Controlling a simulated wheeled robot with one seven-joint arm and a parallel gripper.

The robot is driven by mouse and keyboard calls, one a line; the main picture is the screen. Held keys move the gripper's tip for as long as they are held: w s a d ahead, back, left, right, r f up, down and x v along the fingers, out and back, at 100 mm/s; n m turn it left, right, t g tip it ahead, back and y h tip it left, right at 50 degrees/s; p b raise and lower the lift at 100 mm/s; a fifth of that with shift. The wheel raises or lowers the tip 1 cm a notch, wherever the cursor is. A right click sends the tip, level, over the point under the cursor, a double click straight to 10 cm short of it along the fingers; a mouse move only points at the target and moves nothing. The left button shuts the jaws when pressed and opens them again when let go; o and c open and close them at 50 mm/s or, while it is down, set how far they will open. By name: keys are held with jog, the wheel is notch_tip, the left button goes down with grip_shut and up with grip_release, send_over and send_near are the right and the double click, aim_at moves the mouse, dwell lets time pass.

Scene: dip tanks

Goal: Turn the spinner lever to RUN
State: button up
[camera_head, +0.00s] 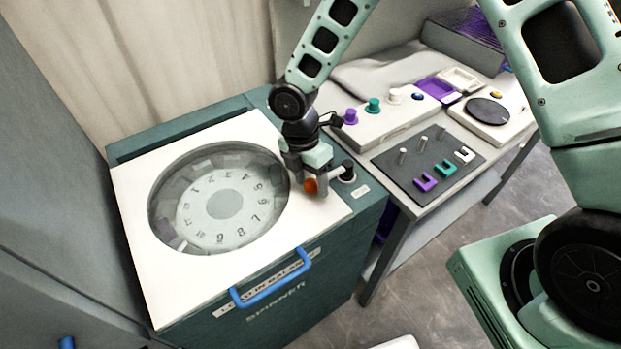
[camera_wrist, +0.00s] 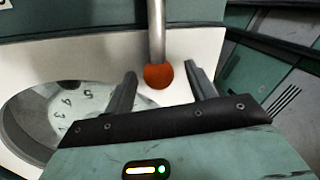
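The spinner (camera_head: 132,205) is a dark green cabinet with a white top and a round clear window over a numbered dial (camera_head: 224,204). The spinner lever, a metal rod with an orange ball knob (camera_head: 311,186), is at the right of the top; its black pivot (camera_head: 347,173) is at the right edge. In the wrist view the orange knob (camera_wrist: 158,76) lies between the two spread fingers of my gripper (camera_wrist: 161,88), with a gap on each side. My gripper (camera_head: 305,183) is low over the white top at the lever. No RUN mark is readable.
A blue handle (camera_head: 272,285) juts from the spinner's front. To the right, a bench holds a panel with purple, teal and white knobs (camera_head: 373,105), a dark board (camera_head: 428,165) with pegs and coloured U-shaped pieces, and a round black disc (camera_head: 487,111). A curtain hangs behind.

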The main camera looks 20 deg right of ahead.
notch_tip(320, 180, up, 17)
jog(key=w+a+b, duration=0.1)
jog(key=w+b, duration=0.1)
jog(key=w, duration=0.1)
jog(key=shift+a, duration=0.35)
jog(key=s+d+r+m+t+y, duration=0.1)
jog(key=s+d+m+t, duration=0.1)
jog(key=s+m, duration=1.4)
jog(key=s, duration=0.7)
jog(key=shift+s+d+y+b, duration=0.2)
jog(key=shift+s+y+b, duration=0.1)
jog(key=shift+s+b, duration=0.05)
dwell(0.6)
